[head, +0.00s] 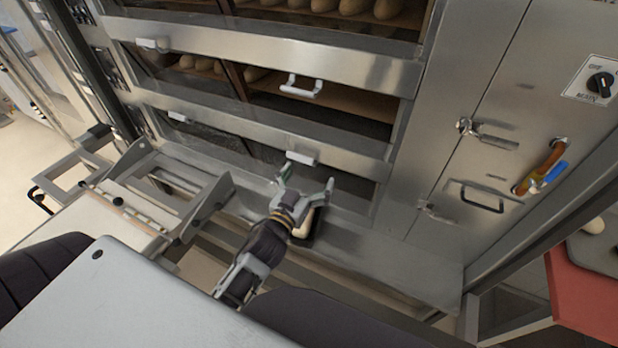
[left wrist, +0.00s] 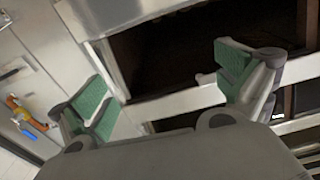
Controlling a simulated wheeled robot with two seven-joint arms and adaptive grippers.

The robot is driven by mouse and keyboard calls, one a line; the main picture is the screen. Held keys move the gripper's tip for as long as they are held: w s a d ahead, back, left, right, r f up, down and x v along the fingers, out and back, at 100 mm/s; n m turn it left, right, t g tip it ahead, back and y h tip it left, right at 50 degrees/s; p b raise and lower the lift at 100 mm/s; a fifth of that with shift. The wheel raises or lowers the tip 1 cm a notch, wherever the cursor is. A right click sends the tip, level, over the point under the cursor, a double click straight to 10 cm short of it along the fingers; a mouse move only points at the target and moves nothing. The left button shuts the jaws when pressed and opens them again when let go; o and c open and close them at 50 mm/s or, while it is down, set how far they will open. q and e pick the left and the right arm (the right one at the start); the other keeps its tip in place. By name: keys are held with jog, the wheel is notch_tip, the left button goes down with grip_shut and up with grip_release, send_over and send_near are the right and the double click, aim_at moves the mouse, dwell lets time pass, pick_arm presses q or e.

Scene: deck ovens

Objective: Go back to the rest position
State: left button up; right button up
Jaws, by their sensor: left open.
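My left gripper (head: 306,190) reaches out low in front of the lowest oven deck in the head view. Its two green-padded fingers are spread wide, and nothing shows between them. In the left wrist view the open fingers (left wrist: 165,90) stand before the steel oven front and a dark deck opening. A white door handle (head: 302,157) of the lowest deck lies just beyond the fingers in the head view; I cannot tell whether they touch it. My right gripper is in neither view.
The upper oven decks hold several loaves (head: 350,6) behind door bars with white handles (head: 300,86). A steel cabinet with a knob (head: 600,84) stands to the right. A steel loader frame (head: 180,185) stands at left. A red surface (head: 585,295) is at lower right.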

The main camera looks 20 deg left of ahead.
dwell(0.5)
pick_arm(q)
jog(key=s+a+f+n+g+y, duration=0.2)
jog(key=s+a+f+g+y, duration=0.15)
jog(key=f+g, duration=0.35)
jog(key=s+d+f+m+g+h, duration=0.3)
jog(key=s+f+g, duration=0.5)
jog(key=s, duration=0.6)
notch_tip(320, 180, down, 33)
jog(key=s+g, duration=0.1)
jog(key=s, duration=0.2)
jog(key=s+a+f, duration=0.2)
jog(key=s+f, duration=0.8)
jog(key=s, duration=0.1)
jog(key=s+a+f+g, duration=0.1)
jog(key=s+a+f, duration=0.1)
jog(key=s+f, duration=0.8)
jog(key=shift+s+m, duration=0.4)
